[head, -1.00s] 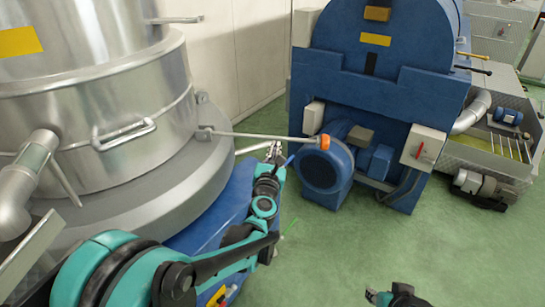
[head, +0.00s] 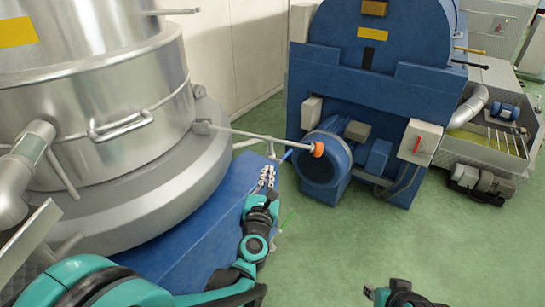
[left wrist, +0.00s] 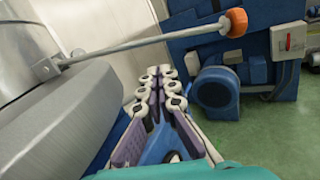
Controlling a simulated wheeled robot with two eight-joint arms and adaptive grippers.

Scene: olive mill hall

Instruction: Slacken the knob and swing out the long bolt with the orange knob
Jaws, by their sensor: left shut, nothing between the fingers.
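The long bolt (head: 262,137) is a pale metal rod that sticks out from a bracket (head: 201,127) on the side of the steel vessel. The orange knob (head: 317,149) sits on its free end, in front of the blue motor in the head view. In the left wrist view the bolt (left wrist: 150,42) crosses above my gripper, with the knob (left wrist: 237,22) at upper right. My left gripper (head: 267,174) is shut and empty, below the bolt and apart from the knob. My right gripper (head: 368,291) shows only partly at the bottom edge, and its jaw state is unclear.
The steel vessel (head: 100,85) with a handle (head: 122,127) stands at the left on a blue base (head: 200,215). A blue machine (head: 372,75) with a round motor (head: 322,170) stands behind the knob. Green floor (head: 400,240) is open at right.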

